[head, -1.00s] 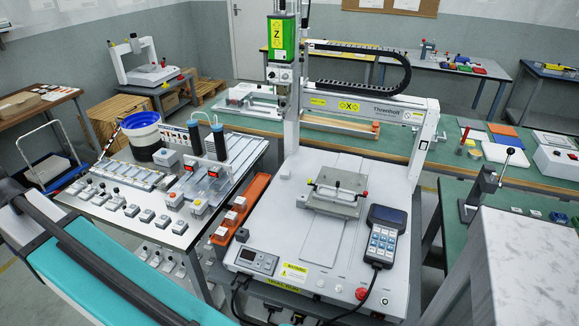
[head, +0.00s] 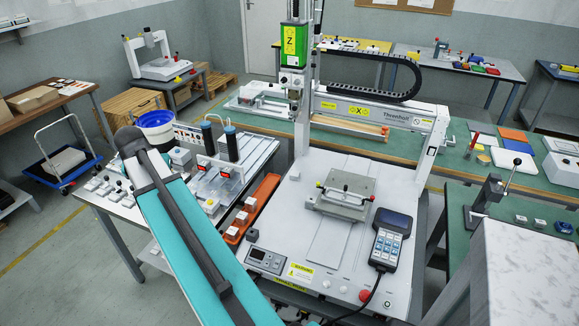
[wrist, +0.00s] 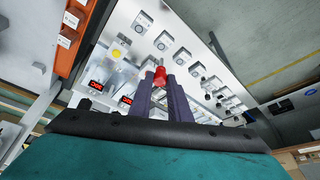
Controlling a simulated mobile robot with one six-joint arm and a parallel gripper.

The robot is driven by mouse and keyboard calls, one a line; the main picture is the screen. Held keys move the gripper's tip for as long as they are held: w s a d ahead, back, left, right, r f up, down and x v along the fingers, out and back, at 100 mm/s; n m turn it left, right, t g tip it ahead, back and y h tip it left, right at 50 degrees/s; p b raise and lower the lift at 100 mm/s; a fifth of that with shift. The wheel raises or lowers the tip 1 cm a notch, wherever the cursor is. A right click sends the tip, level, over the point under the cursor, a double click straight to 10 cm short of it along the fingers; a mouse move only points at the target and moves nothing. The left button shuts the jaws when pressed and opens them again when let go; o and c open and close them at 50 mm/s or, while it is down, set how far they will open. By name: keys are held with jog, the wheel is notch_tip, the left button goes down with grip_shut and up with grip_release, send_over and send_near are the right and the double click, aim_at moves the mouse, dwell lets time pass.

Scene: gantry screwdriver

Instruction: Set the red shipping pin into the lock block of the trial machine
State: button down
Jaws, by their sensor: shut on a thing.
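In the wrist view my gripper (wrist: 160,86) is shut on the red shipping pin (wrist: 160,74); its red end shows between the tips of the two dark fingers. The pin is in the air above the white table. In the head view my teal arm reaches up and left over that table; the gripper and pin are hidden there. The trial machine (head: 345,232), a white gantry with a green Z unit and yellow X label, stands right of the arm. I cannot clearly pick out its lock block.
The white table (head: 225,185) left of the machine holds several small grey blocks, bottles and a blue-rimmed bucket (head: 157,125). An orange tray (head: 262,195) lies between table and machine. A handheld pendant (head: 388,242) rests on the machine's front right. A grey fixture (head: 345,190) sits mid-bed.

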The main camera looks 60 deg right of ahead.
jog(key=s+d+f+m+g+p, duration=0.25)
jog(key=s+d+m, duration=0.35)
jog(key=s+d, duration=0.7)
jog(key=s+d+f+m+g+p, duration=0.1)
jog(key=s+d+m+g+p, duration=0.3)
jog(key=s+d, duration=0.95)
jog(key=s+d+f+m+p, duration=0.1)
jog(key=s+d+m, duration=0.4)
jog(key=s, duration=0.6)
jog(key=shift+s+d+f+t, duration=0.15)
jog(key=shift+d+f+t, duration=0.2)
jog(key=shift+d, duration=0.7)
jog(key=shift+f, duration=0.15)
jog(key=shift+f+b, duration=1.05)
jog(key=shift+f, duration=1.45)
jog(key=shift+b, duration=0.3)
jog(key=shift+f+b, duration=1.4)
jog(key=shift+f, duration=0.7)
